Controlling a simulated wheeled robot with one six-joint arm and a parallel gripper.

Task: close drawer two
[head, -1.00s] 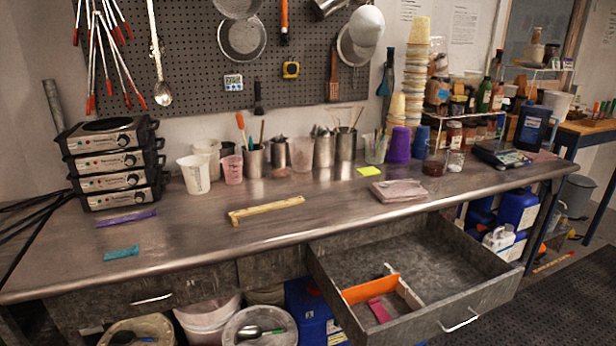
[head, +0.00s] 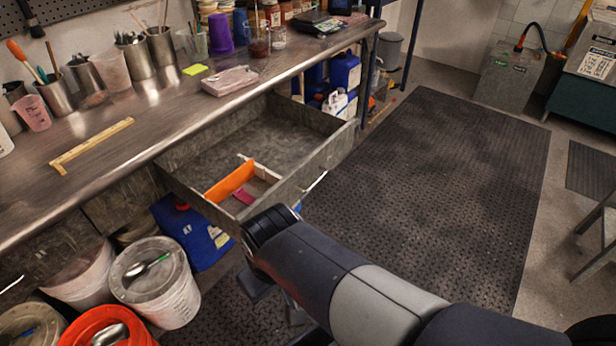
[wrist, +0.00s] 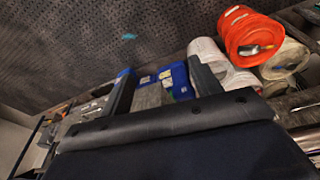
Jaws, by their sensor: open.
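An open metal drawer (head: 338,148) juts out from under the right part of the steel workbench. Its bar handle (head: 314,185) is on the front face, partly hidden behind my arm. An orange divider (head: 230,181), white dividers and a pink piece (head: 244,196) lie inside. I see no label that numbers the drawer. My arm crosses in front of the drawer's near corner in the head view. My gripper (wrist: 160,72) shows in the wrist view with its fingers apart and nothing between them touching. The drawer cannot be made out clearly in the wrist view.
White buckets (head: 160,290), an orange bucket (head: 105,328) and a blue container (head: 200,235) stand under the bench, left of my arm. The orange bucket (wrist: 248,30) also shows in the wrist view. A dark floor mat (head: 440,180) lies clear to the right. The bench top (head: 120,140) holds cups and tools.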

